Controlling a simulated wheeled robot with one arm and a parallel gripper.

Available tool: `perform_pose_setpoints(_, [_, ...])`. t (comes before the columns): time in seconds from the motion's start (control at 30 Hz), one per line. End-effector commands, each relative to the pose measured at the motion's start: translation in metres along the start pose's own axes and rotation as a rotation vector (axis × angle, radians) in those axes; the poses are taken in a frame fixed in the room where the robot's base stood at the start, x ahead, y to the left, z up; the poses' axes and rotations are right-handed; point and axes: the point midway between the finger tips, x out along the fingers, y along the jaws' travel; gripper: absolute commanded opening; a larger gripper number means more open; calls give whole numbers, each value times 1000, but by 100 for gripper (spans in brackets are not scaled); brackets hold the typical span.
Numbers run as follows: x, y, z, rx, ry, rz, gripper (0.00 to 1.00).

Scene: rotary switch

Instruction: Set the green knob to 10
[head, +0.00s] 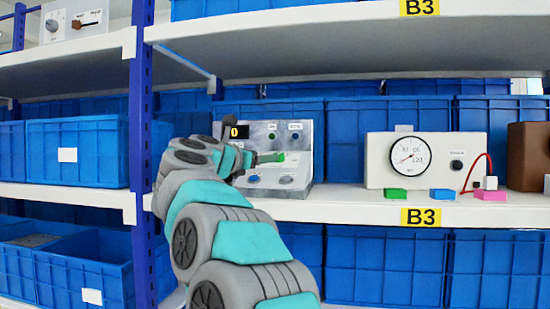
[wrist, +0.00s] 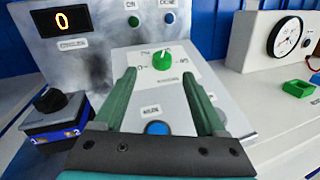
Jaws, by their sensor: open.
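The green knob (wrist: 163,60) sits on a raised white plate of the grey control panel (wrist: 95,40), with small scale labels around it that are too blurred to read surely. A pale mark on the knob points roughly up. The panel's display (wrist: 62,19) reads 0. My gripper (wrist: 159,76) is open, with one green finger on each side below the knob; the knob shows between and beyond the tips, apart from them. In the head view my gripper (head: 268,158) reaches to the panel (head: 306,150) on the shelf, and my arm hides part of the panel.
A black knob (wrist: 58,103) stands at the panel's left and a blue button (wrist: 157,128) is below the green knob. To the right are a dial gauge box (head: 450,150) and small green (head: 396,193), blue (head: 442,194) and pink (head: 490,195) blocks. A shelf hangs above.

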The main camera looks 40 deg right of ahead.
Motion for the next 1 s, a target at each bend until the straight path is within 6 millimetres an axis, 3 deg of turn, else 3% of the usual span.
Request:
perform_pose_setpoints(0.53, [69,-5,-1,17,9,-18,73])
perform_pose_setpoints(0.93, [78,-5,-2,16,7,-13,73])
perform_pose_setpoints(1.0, [78,-5,-2,16,8,-13,68])
